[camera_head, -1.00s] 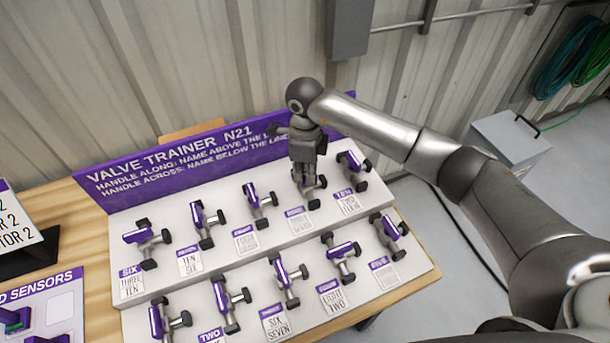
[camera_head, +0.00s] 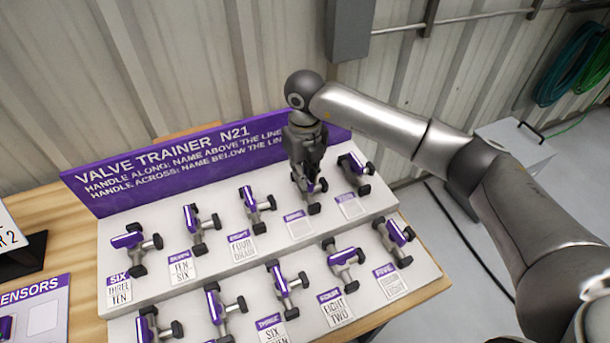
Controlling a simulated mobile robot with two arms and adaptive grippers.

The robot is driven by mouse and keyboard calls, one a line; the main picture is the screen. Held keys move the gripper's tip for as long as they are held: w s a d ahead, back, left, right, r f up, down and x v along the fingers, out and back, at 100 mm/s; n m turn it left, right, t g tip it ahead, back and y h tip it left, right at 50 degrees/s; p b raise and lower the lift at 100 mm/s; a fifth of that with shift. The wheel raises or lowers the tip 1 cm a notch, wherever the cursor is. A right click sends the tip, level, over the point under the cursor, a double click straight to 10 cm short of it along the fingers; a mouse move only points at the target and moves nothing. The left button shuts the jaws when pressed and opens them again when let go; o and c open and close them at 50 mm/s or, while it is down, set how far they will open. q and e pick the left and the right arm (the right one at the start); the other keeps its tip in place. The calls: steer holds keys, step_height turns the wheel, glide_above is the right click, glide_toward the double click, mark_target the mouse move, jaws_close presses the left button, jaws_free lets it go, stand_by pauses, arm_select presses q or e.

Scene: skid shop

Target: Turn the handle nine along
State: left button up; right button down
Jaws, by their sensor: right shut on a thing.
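The valve trainer board (camera_head: 150,216) holds two stepped rows of valves with purple handles and dark end caps. The valve of handle nine (camera_head: 314,208) is fourth from the left in the upper row. Its small card (camera_head: 299,224) stands in front, with text too faint to read. My right gripper (camera_head: 308,186) points down over this valve and is shut on its handle. The fingers hide most of the handle, so its exact angle is hard to tell. My left gripper is not in view.
The ten valve (camera_head: 354,175) stands close on the right, and the eight valve (camera_head: 257,204) on the left. The purple title panel (camera_head: 140,172) rises behind. A sensor board (camera_head: 42,310) lies at left. A grey box (camera_head: 515,150) stands at right.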

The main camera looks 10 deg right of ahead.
steer(key=shift+m, duration=0.6)
steer(key=c, duration=1.5)
jaws_free()
steer(key=shift+r, duration=0.1)
step_height(320, 180, up, 12)
steer(key=shift+f, duration=0.1)
